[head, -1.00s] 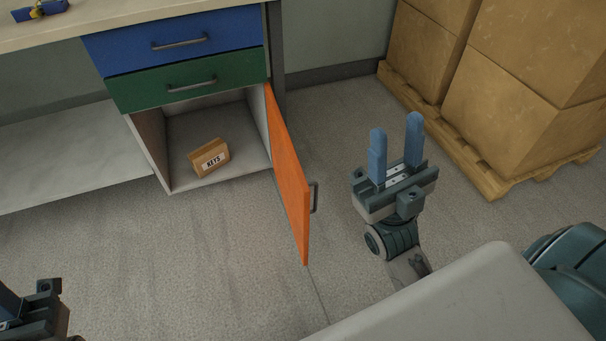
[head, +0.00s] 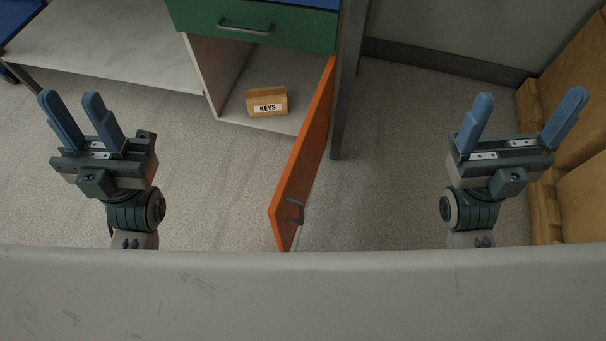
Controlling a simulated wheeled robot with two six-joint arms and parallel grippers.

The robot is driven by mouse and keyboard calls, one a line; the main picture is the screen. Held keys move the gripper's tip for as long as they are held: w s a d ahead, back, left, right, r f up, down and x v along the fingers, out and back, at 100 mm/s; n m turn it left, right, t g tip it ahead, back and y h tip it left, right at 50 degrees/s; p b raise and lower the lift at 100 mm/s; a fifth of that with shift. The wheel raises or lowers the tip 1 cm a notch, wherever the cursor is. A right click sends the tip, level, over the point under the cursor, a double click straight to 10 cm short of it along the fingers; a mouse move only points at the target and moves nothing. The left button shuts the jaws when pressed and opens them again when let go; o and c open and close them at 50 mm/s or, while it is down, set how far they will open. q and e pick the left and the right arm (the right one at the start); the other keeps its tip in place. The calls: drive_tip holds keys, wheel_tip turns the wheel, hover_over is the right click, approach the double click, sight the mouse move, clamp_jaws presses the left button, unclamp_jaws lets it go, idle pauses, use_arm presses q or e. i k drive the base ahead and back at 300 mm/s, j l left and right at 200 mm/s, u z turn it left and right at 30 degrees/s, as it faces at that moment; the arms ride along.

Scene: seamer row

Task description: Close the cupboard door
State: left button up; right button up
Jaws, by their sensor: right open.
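The orange cupboard door (head: 303,158) stands wide open, swung out toward me from the right side of the cupboard. Its dark handle (head: 294,211) is on the right face, near the free edge. The cupboard (head: 238,97) is open below the green drawer. My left gripper (head: 69,98) is open and empty, well to the left of the door. My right gripper (head: 530,103) is open with its fingers wide apart, empty, well to the right of the door. Neither gripper touches the door.
A cardboard box labelled KEYS (head: 267,101) sits inside the cupboard. The green drawer (head: 262,27) above is shut. A low shelf (head: 110,50) runs to the left. Stacked cartons (head: 584,120) on a wooden pallet stand at the right. Floor on both sides of the door is clear.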

sight(285, 210)
drive_tip(key=k+l, duration=0.1)
drive_tip(key=k, duration=0.25)
drive_tip(key=k+l, duration=0.1)
drive_tip(key=l, duration=0.2)
drive_tip(key=k+l+u, duration=0.1)
drive_tip(key=l, duration=0.25)
drive_tip(key=k+l+u, duration=0.1)
drive_tip(key=k+l, duration=0.1)
drive_tip(key=l, duration=0.1)
